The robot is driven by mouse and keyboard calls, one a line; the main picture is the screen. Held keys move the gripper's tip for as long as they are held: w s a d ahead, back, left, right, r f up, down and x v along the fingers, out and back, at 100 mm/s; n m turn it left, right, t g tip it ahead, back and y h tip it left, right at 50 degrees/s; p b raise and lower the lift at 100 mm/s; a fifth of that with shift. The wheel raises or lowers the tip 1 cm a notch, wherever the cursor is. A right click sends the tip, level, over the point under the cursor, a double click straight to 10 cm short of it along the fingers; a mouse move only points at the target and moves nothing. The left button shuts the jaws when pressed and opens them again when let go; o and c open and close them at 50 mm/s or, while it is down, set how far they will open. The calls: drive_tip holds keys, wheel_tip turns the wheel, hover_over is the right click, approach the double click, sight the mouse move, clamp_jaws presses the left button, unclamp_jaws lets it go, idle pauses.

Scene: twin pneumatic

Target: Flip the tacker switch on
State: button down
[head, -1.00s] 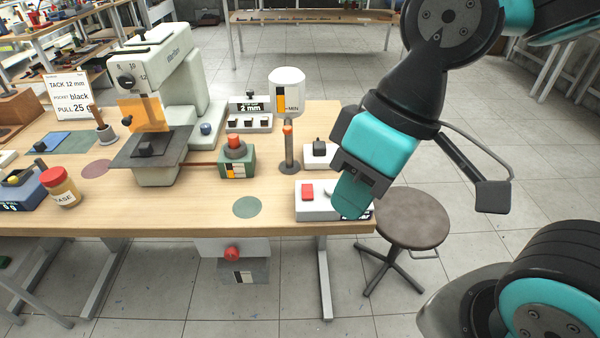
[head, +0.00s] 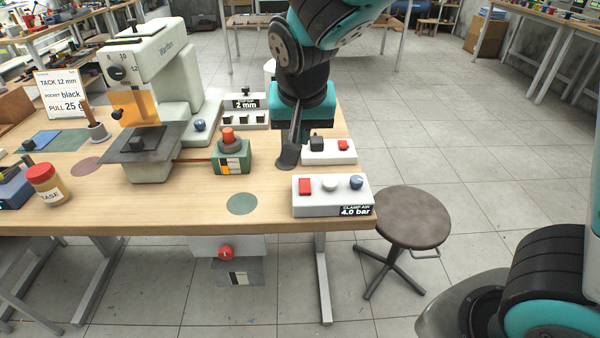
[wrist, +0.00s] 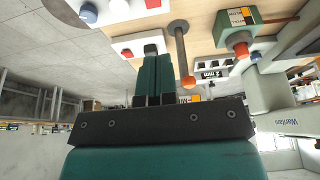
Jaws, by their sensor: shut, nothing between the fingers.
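A small white box (head: 343,155) with a black knob or switch (head: 317,143) and a red button (head: 343,145) sits at the table's right edge. I see no label on it, so I cannot tell whether this is the tacker switch. My gripper (head: 318,131) points down over the black knob. In the wrist view my gripper (wrist: 157,59) has its two teal fingers together, tips close to the black knob (wrist: 150,49); contact cannot be told. The white tacker machine (head: 185,75) stands to the left.
A grey post (head: 289,155) stands just left of my gripper; its orange tip (wrist: 190,82) shows in the wrist view. In front is a white clamp-air box (head: 332,205) reading 4.0 bar. A green box with a red button (head: 231,157) stands left. A stool (head: 412,217) is at right.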

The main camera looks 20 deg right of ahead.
sight(300, 183)
drive_tip(key=x, duration=1.4)
drive_tip(key=shift+b, duration=0.3)
drive_tip(key=shift+w+d+p, duration=0.1)
drive_tip(key=shift+d+p, duration=0.05)
drive_tip(key=shift+p, duration=0.3)
drive_tip(key=shift+f+g, duration=0.2)
drive_tip(key=shift+g, duration=0.1)
drive_tip(key=shift+s+a+r, duration=0.2)
drive_tip(key=shift+s+a, duration=0.15)
drive_tip(key=shift+s, duration=0.4)
drive_tip(key=p+v, duration=0.3)
drive_tip(key=v, duration=1.1)
drive_tip(key=shift+s, duration=0.4)
